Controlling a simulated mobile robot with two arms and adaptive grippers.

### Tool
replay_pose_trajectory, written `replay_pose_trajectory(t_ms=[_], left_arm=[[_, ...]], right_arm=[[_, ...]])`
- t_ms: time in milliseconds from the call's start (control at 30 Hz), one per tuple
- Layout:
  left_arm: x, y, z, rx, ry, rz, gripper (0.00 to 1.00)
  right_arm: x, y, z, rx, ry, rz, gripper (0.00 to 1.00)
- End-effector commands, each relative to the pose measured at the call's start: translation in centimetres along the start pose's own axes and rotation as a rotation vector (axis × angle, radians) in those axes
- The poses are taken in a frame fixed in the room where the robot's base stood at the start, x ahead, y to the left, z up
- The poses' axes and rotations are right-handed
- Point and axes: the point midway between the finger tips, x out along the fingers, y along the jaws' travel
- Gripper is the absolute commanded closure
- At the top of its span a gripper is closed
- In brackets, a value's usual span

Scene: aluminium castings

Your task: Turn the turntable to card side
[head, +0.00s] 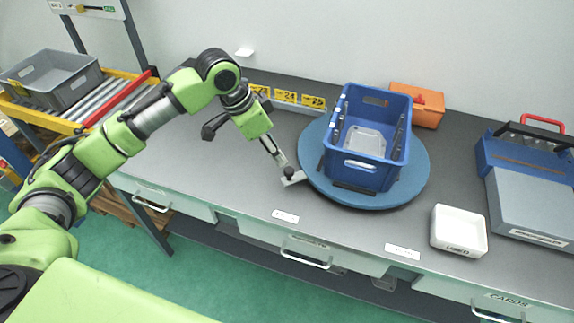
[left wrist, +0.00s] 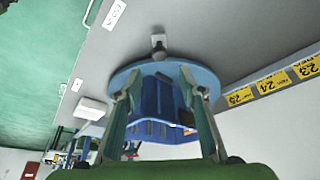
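The turntable (head: 415,178) is a round blue disc on the grey workbench, and it carries a blue crate (head: 358,179). A small grey plate with a dark knob (head: 291,178) is at the disc's left front edge; the knob also shows in the left wrist view (left wrist: 159,50). My left gripper (head: 283,162) is just above the knob in the head view. In the left wrist view its two fingers (left wrist: 160,80) are spread apart with nothing between them, and the knob lies beyond their tips. Contact cannot be told. My right gripper is not in view.
An orange box (head: 418,104) is behind the turntable. A white tray (head: 458,231) and a blue-grey case (head: 530,185) are to the right. Yellow number cards (head: 286,97) stand along the back. A drawer labelled CARDS (head: 505,300) is at the front right. The bench left of the disc is clear.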

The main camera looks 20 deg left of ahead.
Motion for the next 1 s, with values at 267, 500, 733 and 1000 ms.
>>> replay_pose_trajectory(t_ms=[267,500,733,1000], left_arm=[[5.8,0.1,-0.1,0.000,-0.001,0.002,0.64],[8.8,0.1,0.0,0.000,-0.001,0.000,0.64],[9.4,0.1,0.0,0.002,0.001,-0.001,0.64],[9.4,0.1,0.0,0.002,0.001,-0.001,0.95]], right_arm=[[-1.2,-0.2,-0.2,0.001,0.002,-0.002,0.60],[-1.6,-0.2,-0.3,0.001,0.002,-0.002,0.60],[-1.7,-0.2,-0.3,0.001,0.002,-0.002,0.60],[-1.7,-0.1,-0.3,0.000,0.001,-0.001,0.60]])
